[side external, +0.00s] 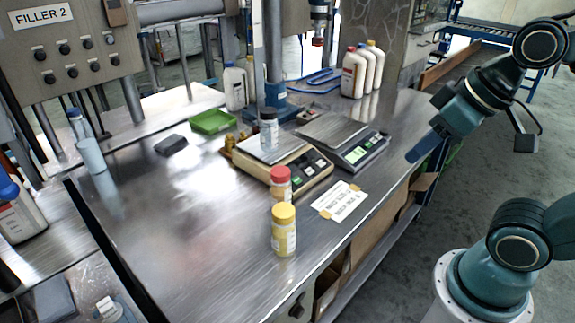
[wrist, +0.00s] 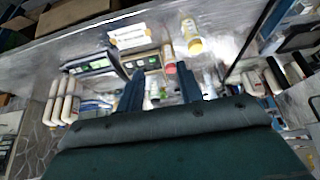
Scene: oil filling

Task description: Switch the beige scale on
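The beige scale (side external: 251,180) stands on the steel table, with a dark-lidded jar (side external: 268,130) on its metal plate. Its front panel with dark buttons faces the table's near right edge; I cannot tell whether its display is lit. In the wrist view the beige scale (wrist: 149,59) shows between the fingers, partly hidden lower down. My gripper (side external: 414,153) is above and beyond the table's right edge, apart from the scale. In the wrist view my gripper (wrist: 159,78) has its two fingers apart with nothing held between them.
A grey scale (side external: 354,150) stands right beside the beige one. A red-lidded jar (side external: 281,185) and a yellow-lidded jar (side external: 284,230) stand in front. A taped label (side external: 342,202) lies near the edge. A green tray (side external: 212,121) and white bottles (side external: 355,72) are farther back.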

